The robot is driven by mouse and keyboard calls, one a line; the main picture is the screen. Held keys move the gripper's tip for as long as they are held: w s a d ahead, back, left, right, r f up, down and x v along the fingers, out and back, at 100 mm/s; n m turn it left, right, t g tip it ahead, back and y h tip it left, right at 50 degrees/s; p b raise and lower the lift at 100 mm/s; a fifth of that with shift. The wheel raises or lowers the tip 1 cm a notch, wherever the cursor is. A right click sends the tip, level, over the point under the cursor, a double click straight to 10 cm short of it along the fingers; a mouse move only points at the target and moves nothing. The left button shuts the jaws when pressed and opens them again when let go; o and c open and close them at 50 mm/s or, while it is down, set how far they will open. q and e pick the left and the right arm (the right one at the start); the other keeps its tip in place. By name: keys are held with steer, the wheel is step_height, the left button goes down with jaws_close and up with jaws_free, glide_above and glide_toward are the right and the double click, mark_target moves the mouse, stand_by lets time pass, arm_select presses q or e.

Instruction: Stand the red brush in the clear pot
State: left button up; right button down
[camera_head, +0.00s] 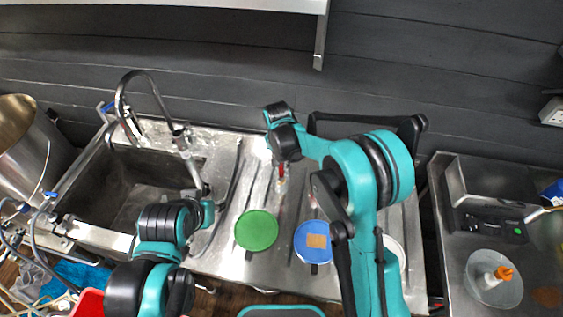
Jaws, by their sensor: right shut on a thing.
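My right gripper (283,158) points down over the steel drainboard, shut on the red brush (281,169). Only a short red part of the brush shows below the jaws. Just under it is a small pale, see-through shape (281,186) that may be the clear pot. It is too small to tell whether the brush is inside it or above it. My left arm reaches over the sink's front right corner. The fingers of its gripper cannot be made out.
A green round lid (256,230) and a blue round one (314,242) lie on the drainboard (226,262). A sink (130,190) with a tall tap is at left. A clear bowl (493,291) holding an orange-topped item stands on the right counter.

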steer(key=c, duration=1.4)
jaws_free()
step_height(320, 180, up, 12)
steer(key=s, duration=0.1)
steer(key=shift+s+a, duration=0.2)
steer(key=shift+a, duration=0.05)
